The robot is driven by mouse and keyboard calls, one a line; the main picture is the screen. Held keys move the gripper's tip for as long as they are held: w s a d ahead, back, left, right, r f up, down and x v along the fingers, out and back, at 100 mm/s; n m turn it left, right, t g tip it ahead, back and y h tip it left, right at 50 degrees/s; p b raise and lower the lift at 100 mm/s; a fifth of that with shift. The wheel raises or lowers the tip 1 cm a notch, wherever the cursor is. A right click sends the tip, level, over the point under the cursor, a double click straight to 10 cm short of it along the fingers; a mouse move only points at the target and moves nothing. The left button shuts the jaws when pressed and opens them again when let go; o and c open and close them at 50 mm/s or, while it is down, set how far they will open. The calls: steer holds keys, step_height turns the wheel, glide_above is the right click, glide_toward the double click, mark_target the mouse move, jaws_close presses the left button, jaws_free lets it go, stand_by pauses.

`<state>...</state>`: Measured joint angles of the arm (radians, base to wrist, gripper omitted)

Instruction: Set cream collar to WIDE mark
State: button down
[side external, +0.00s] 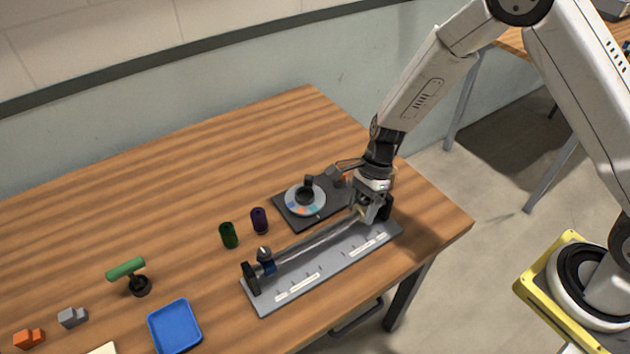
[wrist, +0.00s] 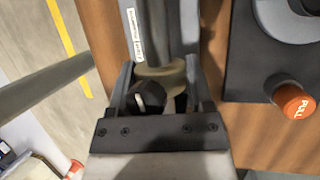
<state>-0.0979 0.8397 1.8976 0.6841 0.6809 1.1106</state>
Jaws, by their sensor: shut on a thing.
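The cream collar (wrist: 165,76) sits around the rail rod, between the two fingers of my gripper (wrist: 160,85) in the wrist view. My gripper is shut on it. A dark knob (wrist: 149,96) with a pale stripe shows at the collar, close to the left finger. In the side view my gripper (side external: 368,207) is low at the rod's right end, and the cream collar (side external: 362,213) is mostly hidden by it. The grey base plate (side external: 320,276) under the rod (side external: 315,240) carries white label strips; I cannot read a WIDE mark.
A blue collar (side external: 268,267) with a dark knob is on the rod's left end, beside a black end stand (side external: 250,277). A dark plate with a dial (side external: 305,199) lies behind the rod. Green (side external: 228,235) and purple (side external: 259,220) cylinders stand nearby. A blue tray (side external: 174,326) is front left.

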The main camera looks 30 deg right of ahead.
steer(key=shift+d, duration=1.4)
jaws_free()
steer(key=shift+r, duration=0.15)
steer(key=shift+v, duration=3.8)
